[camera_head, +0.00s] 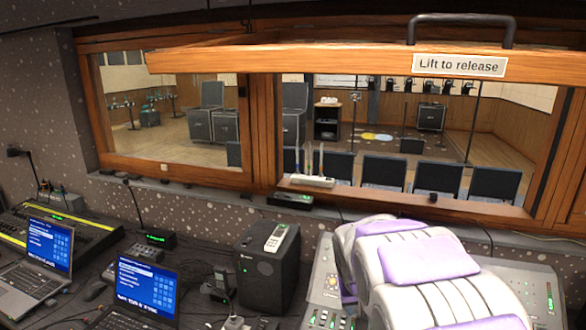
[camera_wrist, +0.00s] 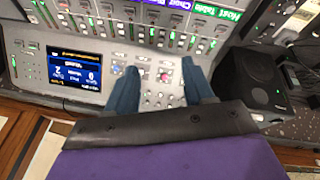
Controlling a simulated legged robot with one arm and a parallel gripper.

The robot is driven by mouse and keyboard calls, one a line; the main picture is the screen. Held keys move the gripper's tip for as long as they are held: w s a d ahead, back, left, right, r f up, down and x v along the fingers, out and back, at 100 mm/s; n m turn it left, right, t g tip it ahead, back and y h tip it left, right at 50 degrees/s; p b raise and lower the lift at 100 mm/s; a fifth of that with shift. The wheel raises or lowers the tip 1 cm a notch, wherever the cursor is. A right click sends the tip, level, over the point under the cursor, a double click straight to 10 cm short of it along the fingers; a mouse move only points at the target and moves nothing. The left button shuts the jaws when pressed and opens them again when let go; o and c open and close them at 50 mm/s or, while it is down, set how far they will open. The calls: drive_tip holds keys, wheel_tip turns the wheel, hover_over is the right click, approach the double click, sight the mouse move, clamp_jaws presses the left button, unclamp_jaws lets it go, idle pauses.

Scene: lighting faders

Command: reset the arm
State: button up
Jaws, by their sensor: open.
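My arm (camera_head: 425,262), white with purple pads, is folded at the lower right of the head view, over a lighting console (camera_head: 322,290). My gripper is hidden in the head view. In the wrist view my gripper (camera_wrist: 160,72) shows two blue fingers spread apart with nothing between them. The fingers point toward the console's buttons (camera_wrist: 155,97) and faders (camera_wrist: 165,38). I cannot tell how far above the panel they are. The console's small screen (camera_wrist: 76,73) lies to the left of the fingers.
A black speaker (camera_head: 267,266) stands left of my arm and shows in the wrist view (camera_wrist: 255,85). Two laptops (camera_head: 145,285) and another console (camera_head: 60,232) fill the left desk. A wooden window frame labelled "Lift to release" (camera_head: 458,65) hangs above my arm.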

drive_tip(key=s+a+g+y, duration=0.2)
drive_tip(key=s+g, duration=0.3)
drive_tip(key=s, duration=3.2)
drive_tip(key=shift+s+a+r, duration=0.15)
drive_tip(key=shift+s+a, duration=0.05)
drive_tip(key=shift+s, duration=0.05)
idle(0.6)
